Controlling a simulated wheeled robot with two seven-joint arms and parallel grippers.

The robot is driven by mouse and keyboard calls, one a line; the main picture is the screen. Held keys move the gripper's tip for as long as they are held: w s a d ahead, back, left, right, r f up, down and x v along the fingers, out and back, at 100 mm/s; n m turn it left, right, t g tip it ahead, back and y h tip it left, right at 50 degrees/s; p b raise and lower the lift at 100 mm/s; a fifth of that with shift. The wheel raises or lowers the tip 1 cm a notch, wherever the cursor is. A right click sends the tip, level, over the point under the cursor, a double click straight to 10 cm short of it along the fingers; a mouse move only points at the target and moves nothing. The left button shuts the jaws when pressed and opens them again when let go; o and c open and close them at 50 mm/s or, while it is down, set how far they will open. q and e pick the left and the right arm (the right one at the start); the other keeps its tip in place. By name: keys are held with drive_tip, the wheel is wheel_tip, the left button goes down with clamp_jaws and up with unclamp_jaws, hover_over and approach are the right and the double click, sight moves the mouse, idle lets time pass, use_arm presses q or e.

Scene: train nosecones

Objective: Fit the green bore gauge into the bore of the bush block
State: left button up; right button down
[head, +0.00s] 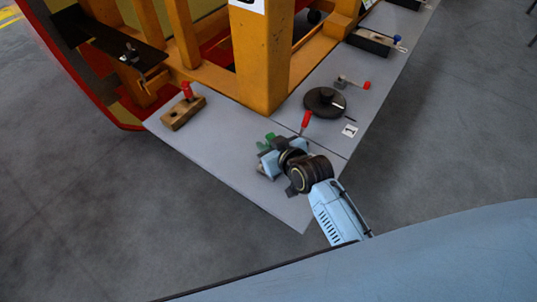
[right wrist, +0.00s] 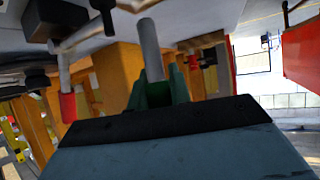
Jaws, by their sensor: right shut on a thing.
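The green bore gauge (head: 267,140) is in the jaws of my right gripper (head: 268,154), low over the front part of the grey table. In the right wrist view the gauge's green body (right wrist: 157,93) sits at the jaw tips, and a grey round pin (right wrist: 150,48) sticks out from it, clear of the gripper. My right gripper is shut on the gauge. I cannot make out the bush block for sure; a small brownish piece (head: 261,171) shows beside the gripper, mostly hidden by it. My left gripper is not in view.
A wooden block (head: 181,114) with a red knob stands at the table's left. A black disc (head: 325,101), a red handle (head: 306,119) and a small red-ended tool (head: 354,83) lie behind my right gripper. An orange post (head: 261,60) rises behind. The table's front corner is bare.

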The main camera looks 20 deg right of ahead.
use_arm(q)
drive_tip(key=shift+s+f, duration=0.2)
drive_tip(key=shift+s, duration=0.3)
use_arm(e)
drive_tip(key=shift+f, duration=2.05)
drive_tip(key=shift+f+b, duration=0.2)
drive_tip(key=shift+b, duration=0.1)
drive_tip(key=c, duration=1.3)
unclamp_jaws()
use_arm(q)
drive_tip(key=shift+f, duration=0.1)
use_arm(e)
drive_tip(key=shift+r, duration=0.15)
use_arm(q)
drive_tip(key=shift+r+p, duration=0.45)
use_arm(e)
drive_tip(key=v, duration=1.2)
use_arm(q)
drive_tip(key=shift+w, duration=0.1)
